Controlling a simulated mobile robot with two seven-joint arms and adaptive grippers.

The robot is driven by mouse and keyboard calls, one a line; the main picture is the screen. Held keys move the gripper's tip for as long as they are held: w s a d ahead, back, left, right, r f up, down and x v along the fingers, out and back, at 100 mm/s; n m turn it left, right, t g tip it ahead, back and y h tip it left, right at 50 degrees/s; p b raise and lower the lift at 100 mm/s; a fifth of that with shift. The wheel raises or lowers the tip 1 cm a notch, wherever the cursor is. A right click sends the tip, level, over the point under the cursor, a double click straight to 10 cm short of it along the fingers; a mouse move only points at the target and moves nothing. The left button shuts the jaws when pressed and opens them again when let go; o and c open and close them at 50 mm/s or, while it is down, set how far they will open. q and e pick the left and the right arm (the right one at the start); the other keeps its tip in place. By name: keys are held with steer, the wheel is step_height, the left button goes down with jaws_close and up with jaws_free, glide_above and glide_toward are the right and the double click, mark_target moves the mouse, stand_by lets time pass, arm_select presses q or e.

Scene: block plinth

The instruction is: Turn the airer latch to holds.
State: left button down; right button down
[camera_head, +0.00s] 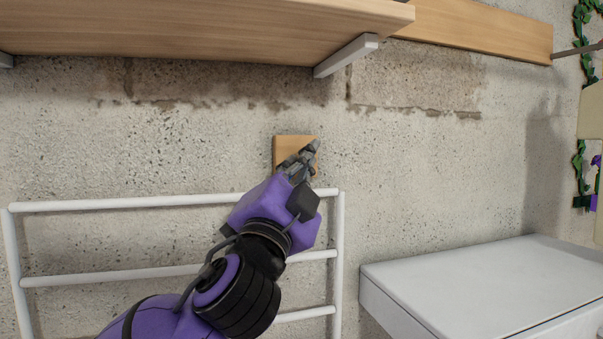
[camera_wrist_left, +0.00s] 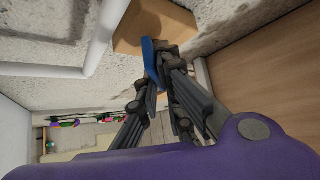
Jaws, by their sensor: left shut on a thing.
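The white airer (camera_head: 150,204) stands against the wall, and part of its frame shows in the left wrist view (camera_wrist_left: 107,35). A small wooden block (camera_head: 284,146) is fixed to the wall just above the airer's top rail, near its right end; it also shows in the left wrist view (camera_wrist_left: 172,24). A blue latch piece (camera_wrist_left: 149,56) sits at this block. My left gripper (camera_head: 304,158) reaches up to the block and is shut on the blue latch, between its fingers in the left wrist view (camera_wrist_left: 157,77). In the head view the gripper hides the latch. My right gripper is not in view.
A wooden shelf (camera_head: 180,30) on a grey bracket (camera_head: 346,54) juts out above the block. A white box-like surface (camera_head: 480,285) stands at lower right. A leafy garland (camera_head: 580,160) hangs at the far right. The wall right of the block is clear.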

arm_select(q)
steer(key=n+y, duration=0.1)
steer(key=f+n+t+y+b, duration=0.1)
steer(key=n, duration=0.1)
steer(key=shift+w+d+t, duration=0.15)
steer(key=shift+w+t, duration=0.05)
steer(key=shift+t, duration=0.1)
steer(key=n+y+b, duration=0.3)
steer(key=n+y, duration=0.1)
steer(key=n, duration=0.1)
steer(key=n+t+y+b, duration=0.1)
steer(key=n+y+b, duration=0.3)
steer(key=n+y, duration=0.1)
steer(key=n+y+b, duration=0.3)
steer(key=n+y, duration=0.2)
steer(key=shift+s+d+r+n, duration=0.15)
steer(key=shift+d+r+n, duration=0.15)
steer(key=shift+r, duration=0.1)
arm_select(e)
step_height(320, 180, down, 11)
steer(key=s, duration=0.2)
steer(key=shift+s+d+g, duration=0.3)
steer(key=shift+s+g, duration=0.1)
arm_select(q)
steer(key=shift+r, duration=0.15)
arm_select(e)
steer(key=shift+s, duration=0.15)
